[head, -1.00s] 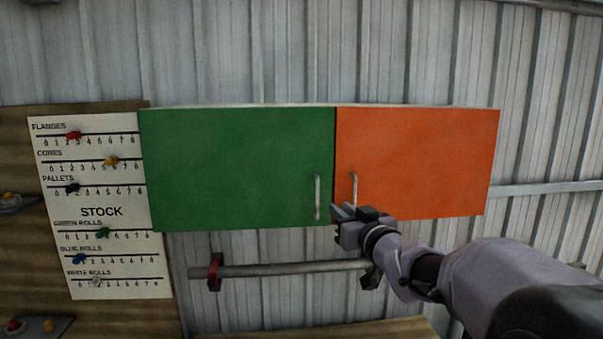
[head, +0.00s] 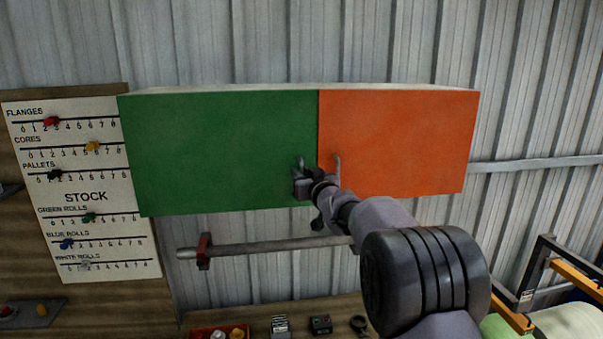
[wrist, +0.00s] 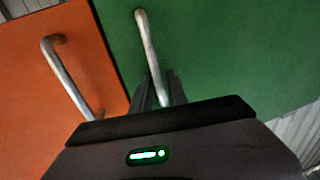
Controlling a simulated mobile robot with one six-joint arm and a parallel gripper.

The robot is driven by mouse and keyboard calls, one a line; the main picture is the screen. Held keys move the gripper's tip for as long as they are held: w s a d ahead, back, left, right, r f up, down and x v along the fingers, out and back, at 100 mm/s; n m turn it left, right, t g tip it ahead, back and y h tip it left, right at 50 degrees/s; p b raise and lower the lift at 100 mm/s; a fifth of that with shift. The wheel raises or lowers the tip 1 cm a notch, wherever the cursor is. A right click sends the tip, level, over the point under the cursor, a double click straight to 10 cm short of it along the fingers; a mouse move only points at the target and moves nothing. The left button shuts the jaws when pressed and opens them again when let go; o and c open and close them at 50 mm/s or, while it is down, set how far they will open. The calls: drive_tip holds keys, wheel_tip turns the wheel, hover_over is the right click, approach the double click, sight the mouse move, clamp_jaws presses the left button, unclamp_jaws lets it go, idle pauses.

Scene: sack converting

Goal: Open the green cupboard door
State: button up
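The green cupboard door (head: 220,150) is shut, flush with the orange door beside it. Its upright metal handle (wrist: 150,50) is near its edge by the orange door; in the head view only the handle's upper end (head: 300,161) shows above my gripper. My gripper (head: 302,184) is at the lower part of this handle. In the wrist view the dark fingers of my gripper (wrist: 161,88) lie one on each side of the handle. Whether they press on it cannot be told. The handle's lower end is hidden behind the gripper body.
The orange door (head: 400,140) has its own handle (head: 338,168), close to the right of my gripper. A grey rail (head: 270,246) runs below the cupboard. A stock board (head: 85,190) hangs at the left. A bench below holds a red bin (head: 205,331).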

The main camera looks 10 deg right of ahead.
clamp_jaws()
idle(1.3)
